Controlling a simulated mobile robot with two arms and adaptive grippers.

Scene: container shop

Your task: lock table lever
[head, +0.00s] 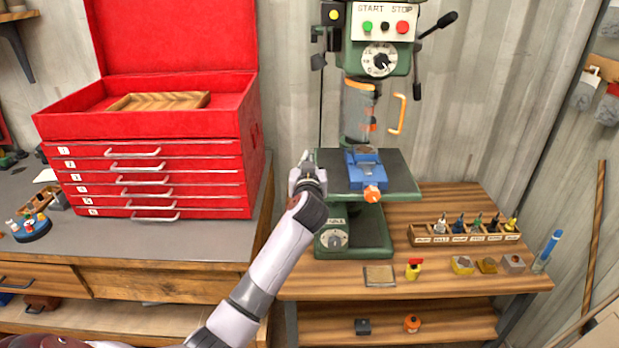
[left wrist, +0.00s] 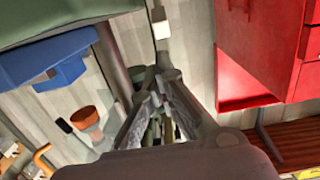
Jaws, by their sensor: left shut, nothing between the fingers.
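The drill press has a dark square table (head: 402,172) on its column, with a blue vise (head: 363,172) on top. My left gripper (head: 306,165) is at the left edge of this table, beside the column. Its fingers are shut with nothing between them. In the left wrist view the shut fingers (left wrist: 157,90) point toward the wall, with the drill press table (left wrist: 60,32) and blue vise (left wrist: 62,70) to the left. I cannot make out the table lever in either view; my gripper may cover it. My right gripper is not in view.
A red tool chest (head: 150,150) stands on the left bench. The wooden workbench (head: 450,270) under the drill press holds a bottle rack (head: 465,234), a small red-and-yellow item (head: 413,268) and several small blocks.

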